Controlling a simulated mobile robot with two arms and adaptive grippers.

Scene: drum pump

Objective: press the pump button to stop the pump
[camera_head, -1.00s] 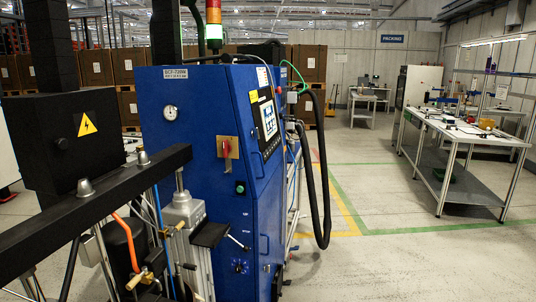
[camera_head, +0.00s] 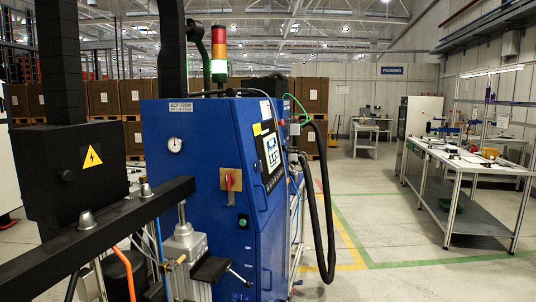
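The blue pump cabinet (camera_head: 202,150) stands left of the middle in the head view. A round green button (camera_head: 243,221) sits low on its front face. A red rotary switch (camera_head: 230,181) on a yellowish plate is above it. A control panel with a lit screen (camera_head: 270,152) is on the angled right face. A signal tower (camera_head: 218,50) rises above the cabinet, with red, orange and pale lower sections. Neither of my grippers is in view, and nothing touches the button.
A black beam (camera_head: 95,238) and a black box with a warning sign (camera_head: 75,170) stand at the left front. Black hoses (camera_head: 328,200) hang at the cabinet's right. The floor (camera_head: 390,235) is open toward a workbench (camera_head: 465,160). Cardboard boxes (camera_head: 105,98) are stacked behind.

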